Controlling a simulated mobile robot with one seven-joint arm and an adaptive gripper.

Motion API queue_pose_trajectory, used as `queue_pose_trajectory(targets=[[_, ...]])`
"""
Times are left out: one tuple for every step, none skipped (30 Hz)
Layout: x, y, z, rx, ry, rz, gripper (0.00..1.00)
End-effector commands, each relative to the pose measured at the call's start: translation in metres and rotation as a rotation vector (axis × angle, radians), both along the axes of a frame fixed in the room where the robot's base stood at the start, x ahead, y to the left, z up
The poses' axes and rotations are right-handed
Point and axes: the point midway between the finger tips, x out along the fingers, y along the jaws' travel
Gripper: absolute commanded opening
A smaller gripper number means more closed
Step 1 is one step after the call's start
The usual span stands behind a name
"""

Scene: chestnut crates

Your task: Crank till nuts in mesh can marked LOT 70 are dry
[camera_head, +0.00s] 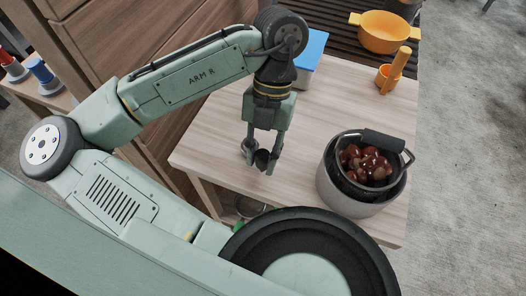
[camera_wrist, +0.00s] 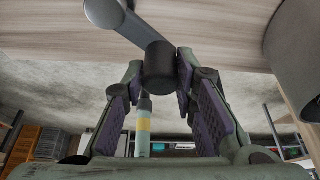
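A pale grey can (camera_head: 348,200) stands on the table's right side in the head view. A dark basket in it holds several glossy brown nuts (camera_head: 366,163); a black handle (camera_head: 383,140) lies over its top. I see no lot marking. My gripper (camera_head: 260,156) points down over the table's front left, apart from the can. In the wrist view, a grey crank arm (camera_wrist: 118,20) ends in a black knob (camera_wrist: 160,65) between my fingertips; both fingertips appear to touch the knob's sides. What the crank is mounted on is hidden. The can's side (camera_wrist: 296,65) shows at the right.
A blue-topped box (camera_head: 311,48) stands behind my wrist. An orange pot (camera_head: 385,32) sits on a dark slatted surface; an orange cup (camera_head: 388,77) with a handle-like piece stands near the right edge.

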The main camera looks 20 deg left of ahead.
Motion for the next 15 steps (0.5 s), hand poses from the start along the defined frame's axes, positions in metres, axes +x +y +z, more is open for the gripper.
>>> queue_pose_trajectory(targets=[[0.0, 0.0004, 0.0004, 0.001, 0.0, 0.001, 0.3], [0.0001, 0.0003, 0.0004, 0.0, 0.0, 0.001, 0.32], [0.0002, 0.0002, 0.0002, 0.0, -0.001, 0.001, 0.35], [0.0002, 0.0002, 0.0002, 0.0, -0.001, 0.001, 0.37], [0.0002, 0.0001, 0.0001, 0.0, -0.001, 0.001, 0.39], [0.0003, 0.0, 0.0001, 0.0, -0.001, 0.001, 0.41], [0.0002, 0.0, 0.0, 0.0, -0.001, 0.001, 0.43], [0.0003, -0.0001, 0.0, 0.0, -0.001, 0.001, 0.45], [0.0003, -0.0001, 0.0, 0.0, -0.001, 0.001, 0.46], [0.0003, -0.0002, -0.0001, 0.0, -0.001, 0.001, 0.46], [0.0003, -0.0002, -0.0001, -0.001, -0.001, 0.0, 0.46], [0.0004, -0.0002, -0.0002, -0.001, -0.001, 0.0, 0.46], [0.0004, -0.0003, -0.0002, -0.001, -0.001, 0.0, 0.46], [0.0004, -0.0003, -0.0002, -0.001, -0.001, 0.0, 0.46], [0.0004, -0.0003, -0.0002, -0.001, -0.001, 0.0, 0.46]])
